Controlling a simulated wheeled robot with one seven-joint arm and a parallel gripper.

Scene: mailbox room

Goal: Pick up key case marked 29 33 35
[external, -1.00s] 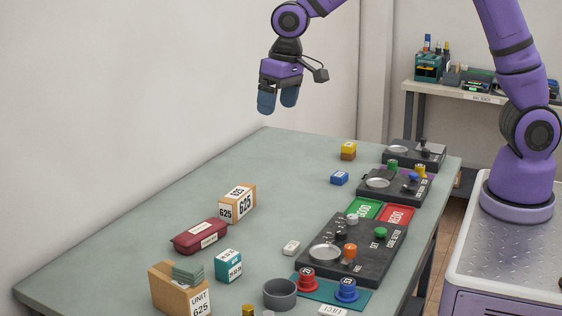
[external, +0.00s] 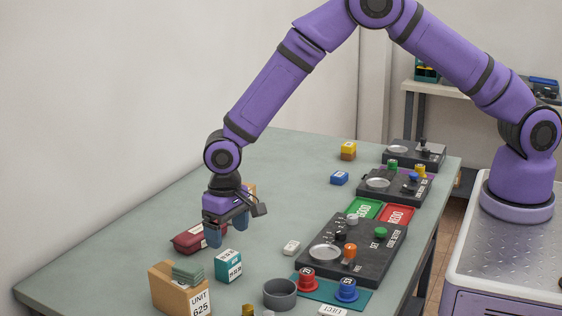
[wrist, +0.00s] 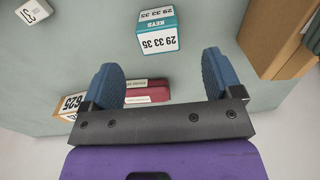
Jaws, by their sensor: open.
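The key case marked 29 33 35 (external: 229,266) is a small teal and white box standing on the table. In the wrist view the same key case (wrist: 157,32) shows its KEYS label and number, upside down, just beyond the fingertips. My gripper (external: 228,232) is open and empty, pointing down above and slightly behind the case. In the wrist view its blue fingers (wrist: 160,68) are spread wide, with the case lined up roughly with the gap between them. The fingers appear not to touch it.
A dark red case (external: 188,242) lies beneath my gripper. A brown UNIT 625 holder (external: 163,290) stands close to the key case. A small white block (external: 291,247) and a dark panel (external: 373,262) lie to the right.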

